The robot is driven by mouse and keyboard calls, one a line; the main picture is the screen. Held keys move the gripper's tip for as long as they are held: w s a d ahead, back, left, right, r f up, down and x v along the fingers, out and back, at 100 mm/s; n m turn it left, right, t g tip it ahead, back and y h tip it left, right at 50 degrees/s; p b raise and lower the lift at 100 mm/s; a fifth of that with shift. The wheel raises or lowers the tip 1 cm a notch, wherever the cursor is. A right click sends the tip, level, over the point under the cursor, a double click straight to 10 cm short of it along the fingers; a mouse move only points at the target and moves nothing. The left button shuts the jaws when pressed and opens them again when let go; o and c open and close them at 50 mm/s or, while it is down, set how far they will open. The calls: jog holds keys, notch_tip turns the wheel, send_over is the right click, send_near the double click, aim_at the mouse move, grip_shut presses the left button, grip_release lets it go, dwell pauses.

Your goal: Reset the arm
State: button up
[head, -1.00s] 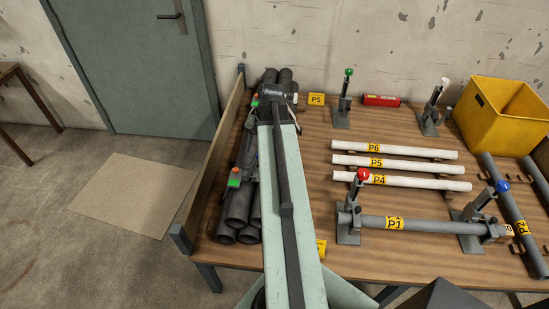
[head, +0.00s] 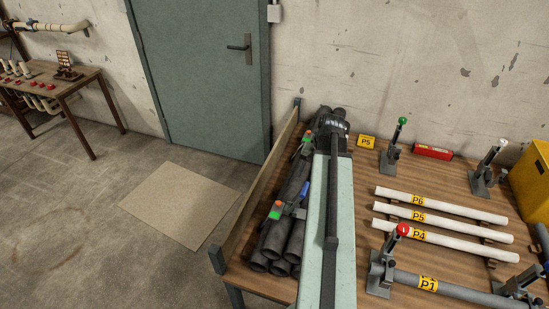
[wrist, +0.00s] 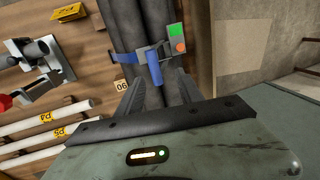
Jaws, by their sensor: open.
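My arm reaches out over the left part of the bench in the head view. Its end is above the far end of a bundle of dark grey pipes (head: 268,247); the jaws themselves cannot be made out there. In the wrist view my gripper (wrist: 160,82) is open, with its two fingers over the dark pipes (wrist: 155,20). Nothing is seen held. Whether the fingers touch the handle, I cannot tell.
A wooden side board (head: 262,190) edges the bench on the left. White pipes (head: 455,216), a grey pipe P1 (head: 455,291), clamp stands and a yellow crate (head: 533,180) are to the right. A door (head: 205,75), floor mat (head: 187,203) and side table (head: 70,80) lie left.

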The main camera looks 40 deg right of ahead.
jog(key=w+a+f+n+g+b, duration=0.1)
jog(key=w+a+n, duration=0.35)
jog(key=a, duration=0.75)
jog(key=w+a+f+n+b, duration=0.1)
jog(key=w+a, duration=0.7)
jog(key=a, duration=0.4)
jog(key=s+a+n+g+h, duration=0.1)
jog(key=a+n, duration=0.5)
jog(key=a, duration=1)
jog(key=shift+s+a+f, duration=0.25)
jog(key=shift+s+f, duration=0.2)
jog(key=shift+s, duration=0.2)
jog(key=shift+d, duration=0.15)
